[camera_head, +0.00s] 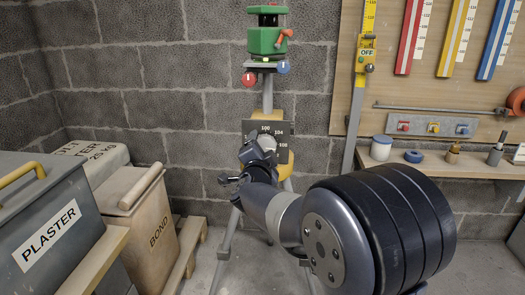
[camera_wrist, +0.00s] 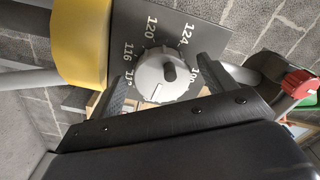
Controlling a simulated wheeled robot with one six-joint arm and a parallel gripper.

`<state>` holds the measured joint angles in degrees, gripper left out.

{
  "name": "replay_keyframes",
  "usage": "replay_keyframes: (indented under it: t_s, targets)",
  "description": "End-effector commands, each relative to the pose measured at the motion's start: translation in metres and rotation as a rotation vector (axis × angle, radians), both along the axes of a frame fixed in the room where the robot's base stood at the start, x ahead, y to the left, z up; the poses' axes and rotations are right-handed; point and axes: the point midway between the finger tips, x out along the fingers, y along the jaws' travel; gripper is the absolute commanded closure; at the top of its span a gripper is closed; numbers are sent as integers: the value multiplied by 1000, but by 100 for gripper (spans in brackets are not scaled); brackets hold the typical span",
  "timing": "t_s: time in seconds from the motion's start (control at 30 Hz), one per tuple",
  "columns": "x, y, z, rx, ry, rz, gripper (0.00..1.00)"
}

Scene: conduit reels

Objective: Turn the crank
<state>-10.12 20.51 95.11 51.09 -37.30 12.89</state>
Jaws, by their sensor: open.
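A round grey knob (camera_wrist: 167,75) with a dark stub at its centre and a pale pointer line sits on a dark number plate (camera_wrist: 200,32). This looks like the crank. In the head view the plate (camera_head: 281,154) is on the tripod below the green level, and the grey knob (camera_head: 267,143) is partly behind my gripper (camera_head: 252,160). In the wrist view my gripper (camera_wrist: 164,84) is open, with one finger left and one right of the knob. Nothing is clamped. I cannot tell if either finger touches the knob.
The green level (camera_head: 267,40) stands on the tripod (camera_head: 267,98), with red (camera_head: 248,79) and blue (camera_head: 283,68) knobs under it. A plaster bin (camera_head: 50,228) and bond bin (camera_head: 150,225) stand left. A shelf (camera_head: 455,168) with small items is right.

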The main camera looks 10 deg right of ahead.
Motion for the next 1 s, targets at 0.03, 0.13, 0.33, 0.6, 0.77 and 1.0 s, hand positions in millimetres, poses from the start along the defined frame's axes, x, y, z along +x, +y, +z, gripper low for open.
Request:
replay_keyframes:
  t_s: [0.03, 0.13, 0.33, 0.6, 0.77, 1.0]
  targets:
    - [-4, 2, 2, 0, 0, 1, 21]
    - [-16, 6, 3, -1, 1, 2, 21]
    - [-53, 18, 3, 0, 1, 4, 21]
    - [-92, 31, 2, 0, 1, 3, 21]
    - [-100, 33, 0, -1, 1, 1, 21]
    - [-101, 33, 0, 0, 0, 0, 21]
